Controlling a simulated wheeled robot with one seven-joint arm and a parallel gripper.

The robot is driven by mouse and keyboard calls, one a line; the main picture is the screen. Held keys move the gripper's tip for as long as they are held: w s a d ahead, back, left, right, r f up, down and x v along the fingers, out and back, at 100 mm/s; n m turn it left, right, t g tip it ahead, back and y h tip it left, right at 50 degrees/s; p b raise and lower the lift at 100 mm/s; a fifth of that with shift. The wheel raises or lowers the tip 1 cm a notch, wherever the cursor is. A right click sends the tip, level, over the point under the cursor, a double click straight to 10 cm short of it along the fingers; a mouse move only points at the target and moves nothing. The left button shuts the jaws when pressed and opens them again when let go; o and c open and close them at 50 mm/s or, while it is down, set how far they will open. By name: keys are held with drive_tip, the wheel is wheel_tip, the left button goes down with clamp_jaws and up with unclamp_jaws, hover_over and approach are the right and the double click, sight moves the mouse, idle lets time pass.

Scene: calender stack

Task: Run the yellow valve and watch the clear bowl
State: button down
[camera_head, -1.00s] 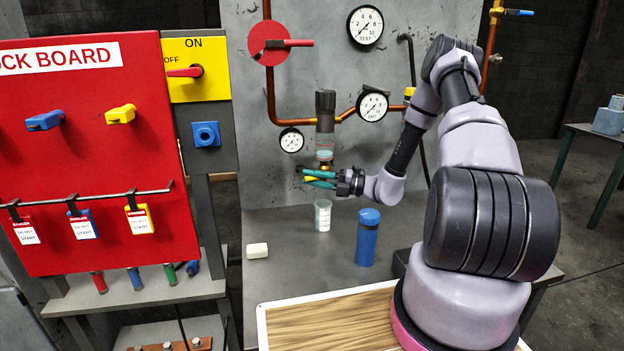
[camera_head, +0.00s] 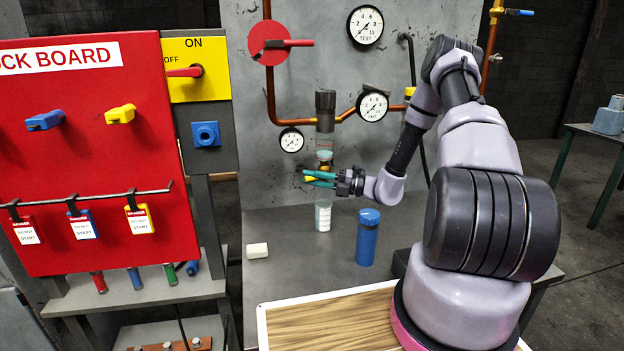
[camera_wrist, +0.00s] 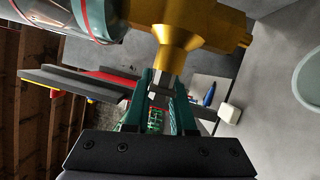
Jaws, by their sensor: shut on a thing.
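The yellow valve is a brass-gold body (camera_wrist: 190,45) at top centre in the wrist view, with a grey stem below it. My gripper (camera_wrist: 162,85) has its teal fingers shut on that stem; in the head view my gripper (camera_head: 312,179) is just under the bowl, with a yellow bit showing between the fingers. The clear bowl (camera_head: 324,155) hangs under a dark cylindrical unit. It also shows in the wrist view (camera_wrist: 92,18) at top left, with a red line around it. The liquid level inside cannot be read clearly.
A clear labelled jar (camera_head: 323,217) stands below the valve. A blue bottle (camera_head: 368,238) stands to its right, and a white block (camera_head: 257,251) lies to its left. The red lock board (camera_head: 90,160) is at left. Gauges (camera_head: 372,104) and copper pipes are on the back panel.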

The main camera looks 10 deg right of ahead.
idle(0.8)
drive_tip(key=shift+f+n+g+h, duration=0.3)
drive_tip(key=shift+h, duration=0.4)
drive_tip(key=shift+f+n+g+h, duration=0.3)
drive_tip(key=shift+h, duration=0.4)
drive_tip(key=shift+d+f+n+g+h, duration=0.2)
drive_tip(key=shift+f+h, duration=0.2)
drive_tip(key=shift+h, duration=0.3)
drive_tip(key=shift+d+f+n+g+h, duration=0.1)
drive_tip(key=shift+d+f+n+h, duration=0.2)
drive_tip(key=shift+h, duration=0.4)
drive_tip(key=shift+a, duration=0.1)
drive_tip(key=c, duration=0.8)
unclamp_jaws()
drive_tip(key=shift+f, duration=0.1)
drive_tip(key=v, duration=1)
drive_tip(key=shift+s+d+r, duration=0.2)
drive_tip(key=shift+d, duration=0.1)
idle(1.7)
